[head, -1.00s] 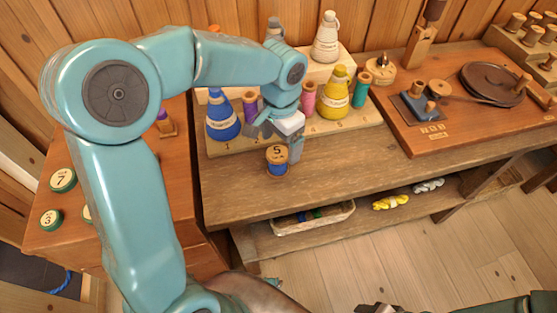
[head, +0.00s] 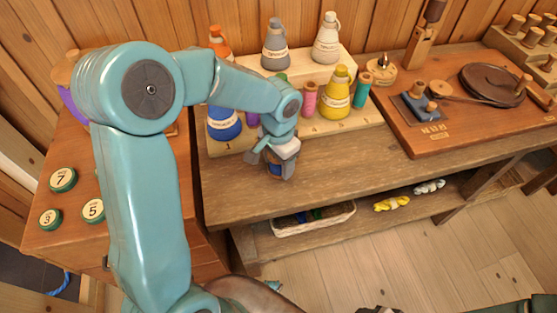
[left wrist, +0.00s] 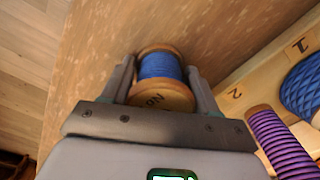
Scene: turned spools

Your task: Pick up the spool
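The spool is wound with blue thread and has pale wooden ends. In the left wrist view the spool (left wrist: 160,66) stands between the two grey fingers of my left gripper (left wrist: 162,74), its marked wooden end toward the camera. The fingers are on either side of it, with a narrow gap showing beside the thread. In the head view my left gripper (head: 277,168) is low over the front part of the workbench, and the spool is mostly hidden behind it. My right gripper is not clearly seen.
A board with a wheel (head: 492,84) lies at right. Workbench front is clear.

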